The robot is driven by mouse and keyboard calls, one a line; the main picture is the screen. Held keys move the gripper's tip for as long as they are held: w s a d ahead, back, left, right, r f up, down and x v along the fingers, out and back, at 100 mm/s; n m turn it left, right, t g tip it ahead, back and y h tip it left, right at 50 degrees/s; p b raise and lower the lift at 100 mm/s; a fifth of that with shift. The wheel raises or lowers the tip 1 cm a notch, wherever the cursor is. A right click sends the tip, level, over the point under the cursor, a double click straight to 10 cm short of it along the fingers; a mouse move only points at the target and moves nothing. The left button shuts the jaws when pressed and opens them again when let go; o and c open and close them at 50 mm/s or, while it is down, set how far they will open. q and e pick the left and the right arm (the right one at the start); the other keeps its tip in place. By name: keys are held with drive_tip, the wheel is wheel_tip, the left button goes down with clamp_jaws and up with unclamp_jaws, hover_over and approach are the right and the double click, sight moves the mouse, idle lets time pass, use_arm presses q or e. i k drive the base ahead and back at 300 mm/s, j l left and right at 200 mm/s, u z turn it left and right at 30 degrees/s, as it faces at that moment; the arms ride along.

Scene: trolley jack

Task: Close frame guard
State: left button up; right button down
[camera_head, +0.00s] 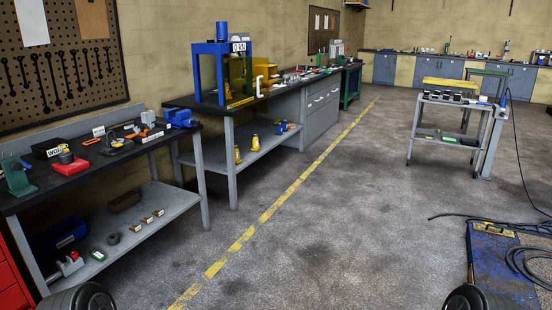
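A blue press frame (197,75) with a blue cylinder on top stands on the second workbench along the left wall. A small display on it reads "0 kN". A yellow see-through guard panel (237,75) shows at the right side of the press. The panel looks swung out from the frame opening, but its exact angle is hard to tell at this distance. Neither of my grippers is in view. Dark rounded parts, probably mine, show at the bottom left and bottom right edges.
A near workbench (95,165) holds tools and a blue vise. A grey trolley (450,99) stands at the right. A blue platform (497,262) and black hose lie at the lower right. The floor along the yellow line (255,225) is clear.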

sight(259, 77)
drive_tip(key=i+l, duration=0.1)
drive_tip(key=i, duration=2.5)
drive_tip(key=i+u, duration=0.4)
drive_tip(key=i+l+u, duration=0.35)
drive_tip(key=i, duration=0.2)
drive_tip(key=i+l+u, duration=0.8)
drive_tip(key=i, duration=0.05)
